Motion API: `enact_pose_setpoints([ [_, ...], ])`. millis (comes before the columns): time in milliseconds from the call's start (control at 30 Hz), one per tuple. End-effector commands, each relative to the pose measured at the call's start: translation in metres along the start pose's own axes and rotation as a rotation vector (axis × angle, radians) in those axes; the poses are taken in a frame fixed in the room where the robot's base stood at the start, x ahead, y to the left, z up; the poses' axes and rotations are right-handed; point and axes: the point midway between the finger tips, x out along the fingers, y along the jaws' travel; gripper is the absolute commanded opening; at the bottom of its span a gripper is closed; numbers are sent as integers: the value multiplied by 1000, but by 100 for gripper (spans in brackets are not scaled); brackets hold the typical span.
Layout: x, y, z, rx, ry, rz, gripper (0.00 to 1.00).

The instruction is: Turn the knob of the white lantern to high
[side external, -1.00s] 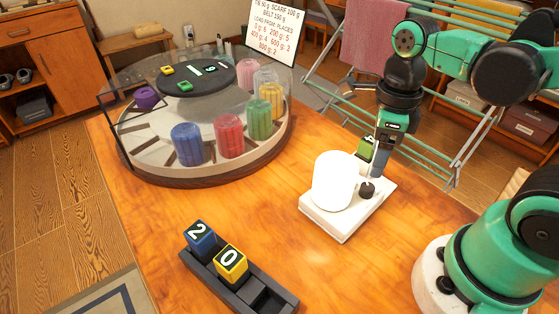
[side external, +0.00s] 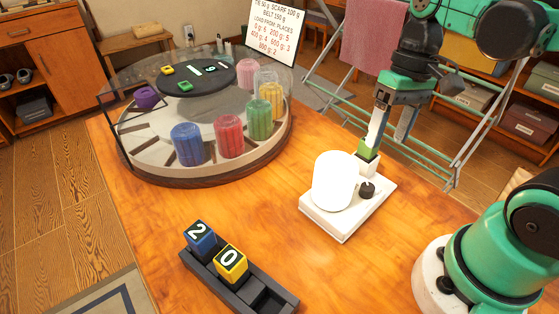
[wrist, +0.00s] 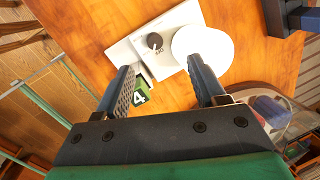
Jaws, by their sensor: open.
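The white lantern is a glowing white cylinder (side external: 334,180) on a flat white base (side external: 345,222). Its dark round knob (side external: 367,189) sits on the base beside the cylinder. My gripper (side external: 386,140) is open and empty, above and behind the lantern, apart from the knob. In the wrist view its two fingers (wrist: 163,76) are spread, with the knob beyond the gap and the cylinder (wrist: 203,50) beyond the right fingertip.
A green cube marked 4 (wrist: 140,92) stands close behind the lantern, near my left finger in the wrist view. A round glass-covered case (side external: 200,175) with coloured cylinders stands left. A dark tray (side external: 272,290) holds number cubes in front. Table between them is clear.

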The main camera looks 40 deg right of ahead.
Motion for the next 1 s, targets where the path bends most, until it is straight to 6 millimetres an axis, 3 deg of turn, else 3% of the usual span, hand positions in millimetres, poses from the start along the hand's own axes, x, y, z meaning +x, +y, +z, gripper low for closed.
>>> enact_pose_setpoints([
  [300,-2,7,-3,-1037,26,-99,63],
  [633,-5,13,-6,-1942,151,-151,63],
  [800,30,19,-10,-1958,152,-151,63],
  [1000,47,22,-12,-1957,151,-151,63],
])
